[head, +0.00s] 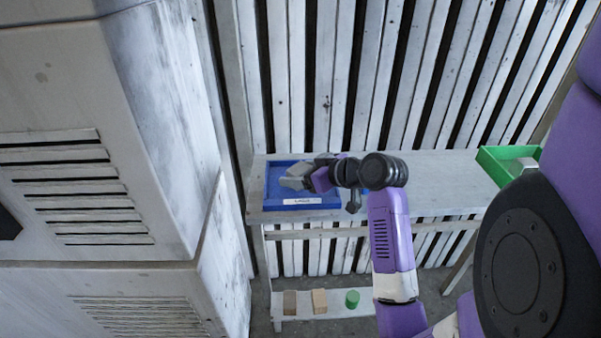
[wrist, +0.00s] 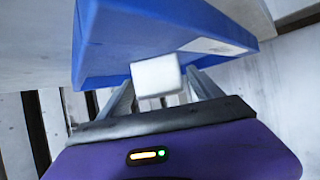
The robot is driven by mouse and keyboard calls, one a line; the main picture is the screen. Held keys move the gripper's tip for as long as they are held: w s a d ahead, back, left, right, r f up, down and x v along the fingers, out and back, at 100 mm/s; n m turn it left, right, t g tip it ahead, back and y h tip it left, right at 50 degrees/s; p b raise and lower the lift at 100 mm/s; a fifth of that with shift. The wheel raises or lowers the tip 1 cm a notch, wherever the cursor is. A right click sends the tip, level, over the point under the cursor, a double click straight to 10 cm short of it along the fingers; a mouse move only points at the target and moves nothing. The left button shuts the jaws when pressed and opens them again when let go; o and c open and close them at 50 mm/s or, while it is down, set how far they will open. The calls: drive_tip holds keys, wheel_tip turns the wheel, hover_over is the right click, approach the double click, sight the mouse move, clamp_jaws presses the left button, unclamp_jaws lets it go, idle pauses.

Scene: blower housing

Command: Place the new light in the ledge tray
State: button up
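The blue tray (head: 269,187) sits at the left end of the grey ledge, with a white label (head: 302,201) on its front wall. In the wrist view the tray (wrist: 110,50) fills the upper middle, ahead of the fingers. My gripper (head: 292,180) is over the tray. In the wrist view a small white block with a narrow stem, which looks like the light (wrist: 157,76), sits between the tips of my gripper (wrist: 160,88), with a finger against each side. The block overlaps the tray wall in view; I cannot tell whether it touches the tray.
A green tray (head: 491,166) with a pale thing in it stands at the ledge's right end. Two tan blocks (head: 319,300) and a green cylinder (head: 352,298) stand on a low shelf. A large grey housing (head: 100,150) rises at left.

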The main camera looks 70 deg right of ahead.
drive_tip(key=shift+s+r, duration=0.2)
drive_tip(key=shift+r, duration=0.1)
drive_tip(key=v, duration=1.1)
drive_tip(key=shift+s+a+r, duration=0.1)
drive_tip(key=shift+s, duration=0.2)
